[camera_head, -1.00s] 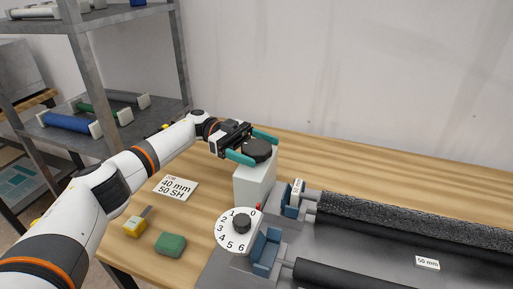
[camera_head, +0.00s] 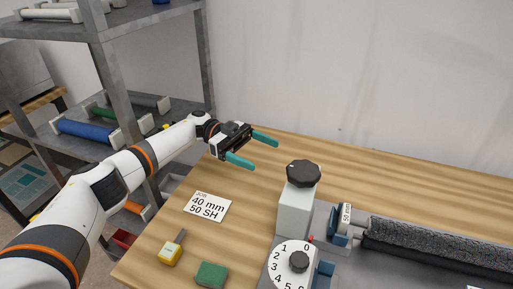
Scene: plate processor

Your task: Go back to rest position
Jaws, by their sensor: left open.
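My left gripper (camera_head: 252,149) has teal fingers spread apart with nothing between them. It hangs above the wooden table, up and to the left of the black knob (camera_head: 303,173). The knob sits on top of a white block (camera_head: 297,212) at the left end of the plate processor, and the gripper is clear of it. A white numbered dial (camera_head: 291,266) with a small black knob is in front of the block. My right gripper is not in view.
The wooden table (camera_head: 402,184) has free room behind the machine. A label card (camera_head: 208,206), a yellow tool (camera_head: 171,252) and a green sponge (camera_head: 211,274) lie at its left. A dark roller (camera_head: 440,243) is at the right. A grey shelf (camera_head: 126,75) with rollers stands at the left.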

